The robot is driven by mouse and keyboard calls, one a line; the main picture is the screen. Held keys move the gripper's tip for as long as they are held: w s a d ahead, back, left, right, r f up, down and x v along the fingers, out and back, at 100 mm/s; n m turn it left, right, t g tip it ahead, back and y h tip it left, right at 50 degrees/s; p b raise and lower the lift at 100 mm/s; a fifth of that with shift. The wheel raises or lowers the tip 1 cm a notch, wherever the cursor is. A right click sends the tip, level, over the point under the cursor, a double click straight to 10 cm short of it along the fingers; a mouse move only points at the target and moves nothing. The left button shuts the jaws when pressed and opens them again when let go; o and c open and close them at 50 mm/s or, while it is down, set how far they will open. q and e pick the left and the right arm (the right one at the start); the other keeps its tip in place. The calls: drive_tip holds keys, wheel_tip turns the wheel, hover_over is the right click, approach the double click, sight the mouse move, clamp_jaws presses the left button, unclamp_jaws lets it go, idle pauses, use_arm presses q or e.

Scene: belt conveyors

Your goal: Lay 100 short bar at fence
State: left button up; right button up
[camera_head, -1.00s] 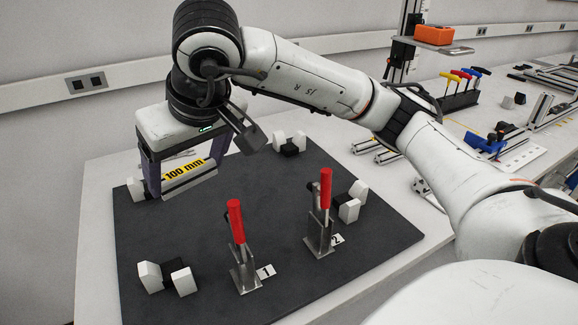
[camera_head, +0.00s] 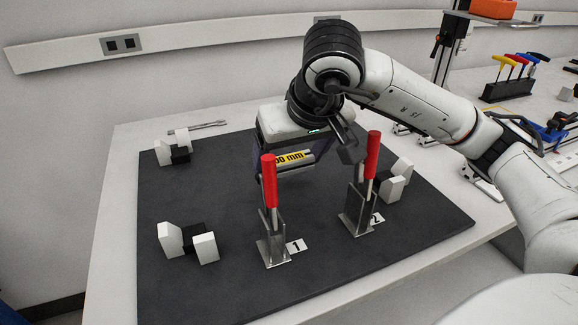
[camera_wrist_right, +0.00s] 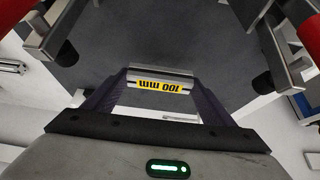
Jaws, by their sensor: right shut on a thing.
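My right gripper (camera_head: 297,161) is shut on the short metal bar with a yellow "100 mm" label (camera_head: 294,157). It holds the bar level above the rear part of the dark board (camera_head: 215,165). In the right wrist view the bar (camera_wrist_right: 160,75) spans between both fingers. Clamp 1 (camera_head: 270,210) and clamp 2 (camera_head: 365,190) stand in front of the bar with red handles upright; clamp 1's handle partly covers the bar's left end. I cannot tell which part is the fence. My left gripper is out of view.
White blocks on black bases stand on the board at the back left (camera_head: 164,152), front left (camera_head: 172,240) and right (camera_head: 391,188). A metal tool (camera_head: 198,127) lies behind the board. A rack of coloured-handled keys (camera_head: 508,85) stands at the far right. The board's left middle is clear.

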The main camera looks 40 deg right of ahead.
sight(290, 170)
drive_tip(key=shift+f, duration=0.95)
drive_tip(key=shift+f+b, duration=0.6)
drive_tip(key=shift+b, duration=0.15)
drive_tip(key=o, duration=1.1)
drive_tip(key=shift+r, duration=0.1)
